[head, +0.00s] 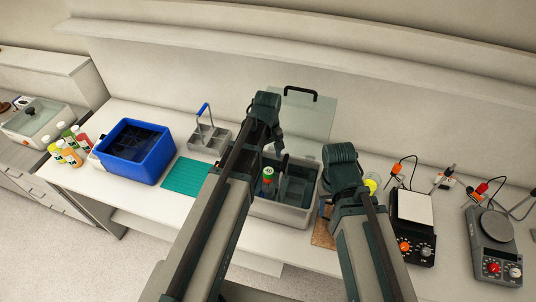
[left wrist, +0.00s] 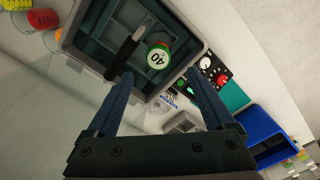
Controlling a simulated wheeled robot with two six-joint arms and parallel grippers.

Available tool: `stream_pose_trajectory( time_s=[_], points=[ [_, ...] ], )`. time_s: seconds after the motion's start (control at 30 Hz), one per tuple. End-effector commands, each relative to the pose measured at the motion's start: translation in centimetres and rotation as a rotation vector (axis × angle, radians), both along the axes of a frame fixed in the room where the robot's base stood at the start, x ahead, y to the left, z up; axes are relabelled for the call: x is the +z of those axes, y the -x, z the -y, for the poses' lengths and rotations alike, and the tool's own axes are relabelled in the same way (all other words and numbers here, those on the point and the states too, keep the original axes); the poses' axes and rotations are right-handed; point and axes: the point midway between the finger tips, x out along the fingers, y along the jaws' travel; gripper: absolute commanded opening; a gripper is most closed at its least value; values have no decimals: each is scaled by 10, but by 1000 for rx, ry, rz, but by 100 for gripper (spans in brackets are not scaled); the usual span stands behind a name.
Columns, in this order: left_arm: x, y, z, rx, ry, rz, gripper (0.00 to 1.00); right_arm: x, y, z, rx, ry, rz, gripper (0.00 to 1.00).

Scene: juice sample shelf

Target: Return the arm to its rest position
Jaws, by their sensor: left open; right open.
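My left arm reaches over the bench from the lower left in the head view. Its gripper (head: 277,142) points down by the grey bin (head: 293,215). In the left wrist view the left gripper (left wrist: 159,82) is open, with nothing between its fingers. A green-marked bottle (head: 268,175) stands upright in the bin. Its round top marked 40 (left wrist: 158,56) lies beyond the fingertips in the left wrist view, apart from them. My right arm is bent at the bin's right side. Its gripper (head: 326,206) is mostly hidden behind the arm.
A clear lid (head: 310,120) with a black handle stands up behind the bin. A blue crate (head: 137,152), green mat (head: 187,176) and grey caddy (head: 209,138) are to the left. A yellow cup (head: 371,184), black device (head: 413,225) and grey device (head: 493,245) are to the right.

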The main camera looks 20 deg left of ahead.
Motion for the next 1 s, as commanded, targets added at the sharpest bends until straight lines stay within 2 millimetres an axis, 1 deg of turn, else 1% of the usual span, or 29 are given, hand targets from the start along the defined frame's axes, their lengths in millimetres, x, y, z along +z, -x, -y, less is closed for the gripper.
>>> stream_pose_trajectory(
  time_s=[0.23, 0.33, 0.47, 0.6, 0.8, 0.83, 0.87, 0.9, 1.0],
  points=[
    [-1, 0, 0, -2, 0, 0, 87, -1, 0, 0, 0, 0, 0, 50],
    [-1, 8, 0, -49, 0, 4, 87, -1, 0, 0, 0, 0, 0, 50],
    [-1, 32, -2, -226, -3, 21, 87, -1, 0, 0, 0, 0, 0, 50],
    [-1, 58, -3, -461, -11, 42, 87, -1, 0, 0, 0, 0, 0, 50],
    [0, 88, -4, -750, -28, 66, 87, -1, 0, 0, 0, 0, 0, 50],
    [-5, 90, -3, -784, -31, 67, 87, -6, 0, 0, 1, 0, 0, 50],
    [-19, 87, 2, -789, -31, 61, 87, -19, 0, 0, 2, 0, 0, 50],
    [-28, 88, 6, -798, -31, 56, 87, -28, 0, 0, 3, 1, 1, 50],
    [-48, 91, 17, -826, -34, 43, 87, -48, 0, 0, 6, 0, 1, 50]
  ],
)
